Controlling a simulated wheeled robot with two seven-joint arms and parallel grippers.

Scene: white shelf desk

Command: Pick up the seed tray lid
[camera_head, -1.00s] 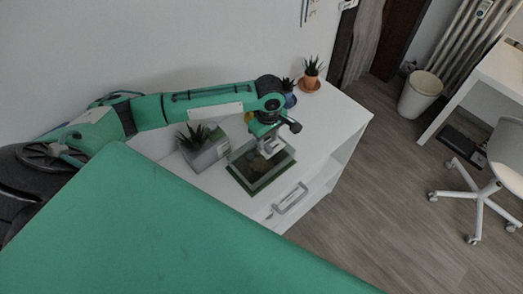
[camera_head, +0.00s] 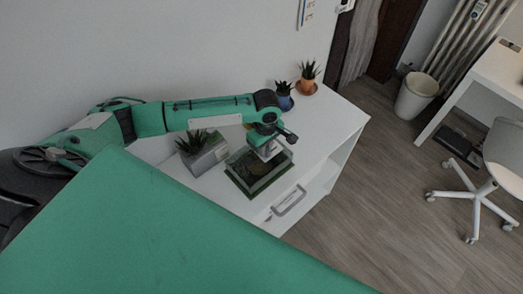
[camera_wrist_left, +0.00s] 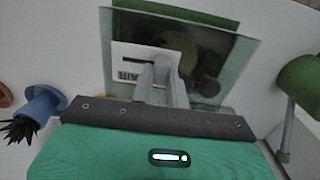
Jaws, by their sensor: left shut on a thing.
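The seed tray lid (camera_head: 284,157) is a clear, see-through cover over the dark green seed tray (camera_head: 250,193) on the white cabinet. My left gripper (camera_head: 268,153) points down at the top of the lid, and its fingers are shut on the lid. In the left wrist view the two fingers (camera_wrist_left: 160,84) come together over the clear lid (camera_wrist_left: 225,62), with the green tray edge (camera_wrist_left: 185,12) behind. The fingers and wrist hide part of the lid. I cannot tell whether the lid is clear of the tray. My right gripper is not in view.
A grey planter (camera_head: 208,158) stands close to the tray's left. A blue pot (camera_head: 285,102) and an orange pot (camera_head: 306,88) stand at the cabinet's back. A drawer handle (camera_head: 290,201) is in front. Free cabinet top lies to the tray's right.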

